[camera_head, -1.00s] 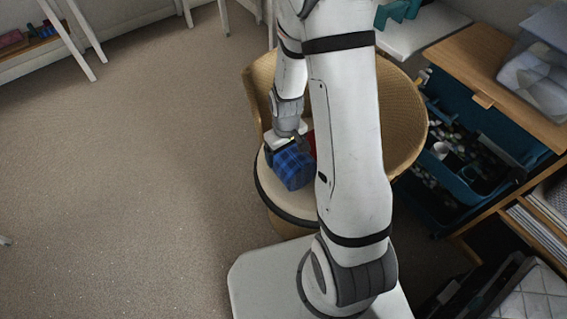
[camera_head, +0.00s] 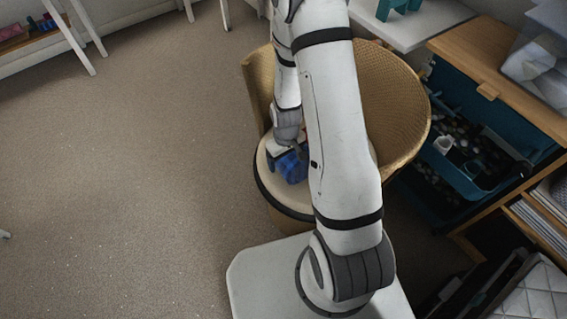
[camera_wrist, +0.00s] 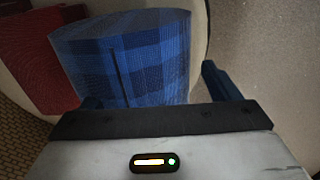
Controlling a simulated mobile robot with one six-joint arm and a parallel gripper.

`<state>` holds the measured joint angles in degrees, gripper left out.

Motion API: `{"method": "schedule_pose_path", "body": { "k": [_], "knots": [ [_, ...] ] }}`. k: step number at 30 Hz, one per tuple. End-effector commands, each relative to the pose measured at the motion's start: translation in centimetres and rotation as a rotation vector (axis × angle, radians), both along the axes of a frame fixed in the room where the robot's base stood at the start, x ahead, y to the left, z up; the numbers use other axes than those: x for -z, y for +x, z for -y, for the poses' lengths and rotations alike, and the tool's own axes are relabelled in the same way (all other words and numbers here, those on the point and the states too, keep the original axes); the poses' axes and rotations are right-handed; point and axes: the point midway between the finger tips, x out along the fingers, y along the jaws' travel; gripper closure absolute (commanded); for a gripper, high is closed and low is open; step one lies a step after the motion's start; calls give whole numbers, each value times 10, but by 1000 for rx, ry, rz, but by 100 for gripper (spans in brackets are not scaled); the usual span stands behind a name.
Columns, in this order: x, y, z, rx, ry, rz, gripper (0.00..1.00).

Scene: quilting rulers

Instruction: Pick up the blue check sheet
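The blue check sheet (camera_head: 291,168) is a folded bundle on the pale seat of a wicker chair, partly covered by my arm and gripper in the head view. In the wrist view the sheet (camera_wrist: 130,50) fills the upper middle, in front of and between the fingers. My gripper (camera_wrist: 150,86) has its two dark fingers spread wide. The right finger stands clear of the sheet's right side, with a gap. The left finger is mostly hidden beside the sheet's near edge, and I cannot tell if it touches.
A dark red folded cloth (camera_wrist: 48,58) lies close left of the sheet in the wrist view. The wicker chair (camera_head: 397,105) has a curved back around the seat. A wooden unit with teal drawers (camera_head: 480,150) stands at right. Open carpet (camera_head: 130,180) lies at left.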

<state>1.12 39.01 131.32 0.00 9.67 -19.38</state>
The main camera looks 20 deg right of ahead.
Motion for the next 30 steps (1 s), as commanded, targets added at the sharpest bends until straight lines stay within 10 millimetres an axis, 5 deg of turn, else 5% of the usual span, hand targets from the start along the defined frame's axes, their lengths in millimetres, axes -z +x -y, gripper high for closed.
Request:
{"method": "schedule_pose_path", "body": {
  "k": [17,25,30],
  "knots": [
    [0,0,1,1,0,0,64],
    [-5,0,1,2,0,1,64],
    [-32,1,1,2,0,5,64]
  ]
}}
